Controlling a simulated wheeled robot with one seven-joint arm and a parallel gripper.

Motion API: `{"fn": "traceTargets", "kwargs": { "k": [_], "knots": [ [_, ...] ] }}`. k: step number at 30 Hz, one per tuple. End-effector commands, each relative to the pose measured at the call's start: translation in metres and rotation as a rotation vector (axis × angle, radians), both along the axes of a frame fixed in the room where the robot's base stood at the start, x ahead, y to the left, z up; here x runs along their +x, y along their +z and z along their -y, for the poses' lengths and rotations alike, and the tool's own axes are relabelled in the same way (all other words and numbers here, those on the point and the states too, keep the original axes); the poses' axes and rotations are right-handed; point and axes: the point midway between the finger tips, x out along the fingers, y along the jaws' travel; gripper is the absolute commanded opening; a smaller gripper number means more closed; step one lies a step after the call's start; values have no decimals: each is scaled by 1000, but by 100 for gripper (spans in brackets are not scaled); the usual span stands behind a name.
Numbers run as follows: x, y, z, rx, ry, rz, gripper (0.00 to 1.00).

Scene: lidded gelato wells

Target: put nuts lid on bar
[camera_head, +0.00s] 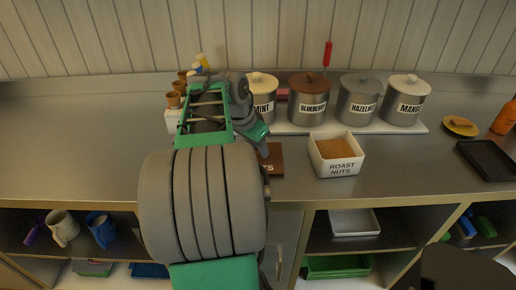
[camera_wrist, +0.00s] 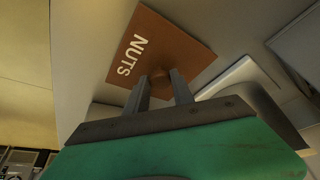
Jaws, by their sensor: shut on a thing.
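The nuts lid (camera_wrist: 185,42) is a flat brown square with white NUTS lettering and a brown knob. In the wrist view my gripper (camera_wrist: 161,82) has its two fingers on either side of the knob, shut on it. In the head view the lid (camera_head: 274,161) is partly hidden behind my arm, low at the counter's surface; I cannot tell whether it touches. The white ROAST NUTS tub (camera_head: 340,169) stands open to the right of the lid, filled with brown crumbs. The steel bar top (camera_head: 400,170) runs across the view.
Several lidded steel wells, including mint (camera_head: 263,97), blueberry (camera_head: 309,103), hazelnut (camera_head: 358,101) and mango (camera_head: 403,104), stand behind. A black tray (camera_head: 487,160) and an orange bottle (camera_head: 505,118) are at right. The counter's left side is clear.

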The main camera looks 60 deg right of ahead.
Motion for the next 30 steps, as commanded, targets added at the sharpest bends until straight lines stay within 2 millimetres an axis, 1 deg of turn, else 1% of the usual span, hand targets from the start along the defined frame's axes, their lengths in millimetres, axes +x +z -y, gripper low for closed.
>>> {"fn": "traceTargets", "kwargs": {
  "k": [5, 9, 10, 17, 18, 25, 28, 30],
  "knots": [
    [0, 1, 0, -2, 0, 2, 0],
    [0, -4, 0, -1, 0, 1, 0],
    [0, -3, 0, -1, -1, 1, 31],
    [0, -2, 0, -1, 0, 1, 49],
    [0, -2, 0, -1, 0, 1, 51],
    [0, 0, 0, -1, 0, 1, 51],
    [1, 8, -2, -3, 1, 2, 51],
    [3, 20, -6, -4, 2, 3, 51]
  ]
}}
